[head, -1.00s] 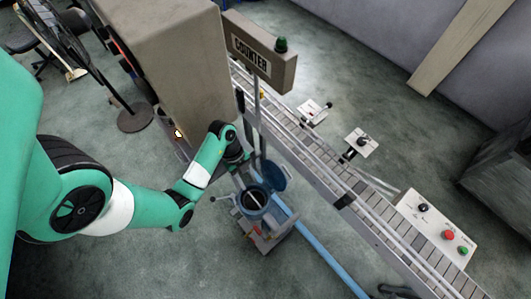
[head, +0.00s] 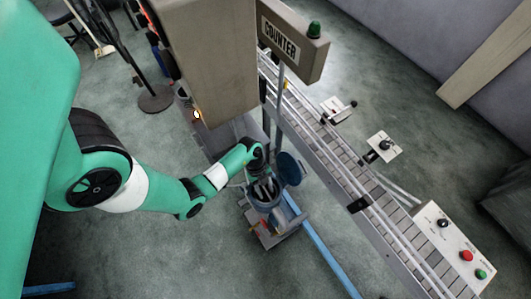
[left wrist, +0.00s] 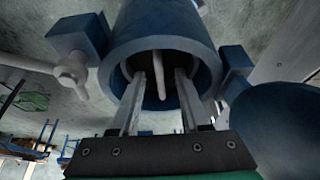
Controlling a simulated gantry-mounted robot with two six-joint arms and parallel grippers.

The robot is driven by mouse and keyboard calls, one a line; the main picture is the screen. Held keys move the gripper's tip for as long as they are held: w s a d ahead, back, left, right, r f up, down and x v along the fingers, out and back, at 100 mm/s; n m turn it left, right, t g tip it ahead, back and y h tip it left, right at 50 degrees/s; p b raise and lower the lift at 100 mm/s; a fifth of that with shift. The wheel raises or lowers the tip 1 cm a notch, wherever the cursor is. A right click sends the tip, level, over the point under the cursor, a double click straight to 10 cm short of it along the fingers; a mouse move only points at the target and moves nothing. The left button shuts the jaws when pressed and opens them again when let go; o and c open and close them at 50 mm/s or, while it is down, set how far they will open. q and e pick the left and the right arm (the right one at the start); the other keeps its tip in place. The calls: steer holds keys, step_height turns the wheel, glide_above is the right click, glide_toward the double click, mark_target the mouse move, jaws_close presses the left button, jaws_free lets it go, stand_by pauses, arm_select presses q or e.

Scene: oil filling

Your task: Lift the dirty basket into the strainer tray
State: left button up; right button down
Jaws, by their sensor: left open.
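A blue strainer housing (head: 264,205) stands below my left arm, with its round lid (head: 290,168) swung open to the right. My left gripper (head: 265,188) points down into the housing's mouth. In the left wrist view, the open fingers reach inside the housing's rim (left wrist: 160,45), one on each side of a thin pale rod (left wrist: 158,82), probably the basket's handle. Contact cannot be told. The basket's body is dark and mostly hidden inside. A low tray-like base (head: 278,238) sits below the housing; I cannot tell if it is the strainer tray. My right gripper is not in view.
A conveyor (head: 340,175) runs diagonally to the right of the housing, with a control box (head: 452,248) beside its lower end. The "COUNTER" sign (head: 285,42) and a large beige cabinet (head: 208,60) stand behind. A blue pipe (head: 325,250) leads down right.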

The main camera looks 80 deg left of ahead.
arm_select(q)
steer(key=shift+f, duration=0.1)
jaws_close()
stand_by(1.3)
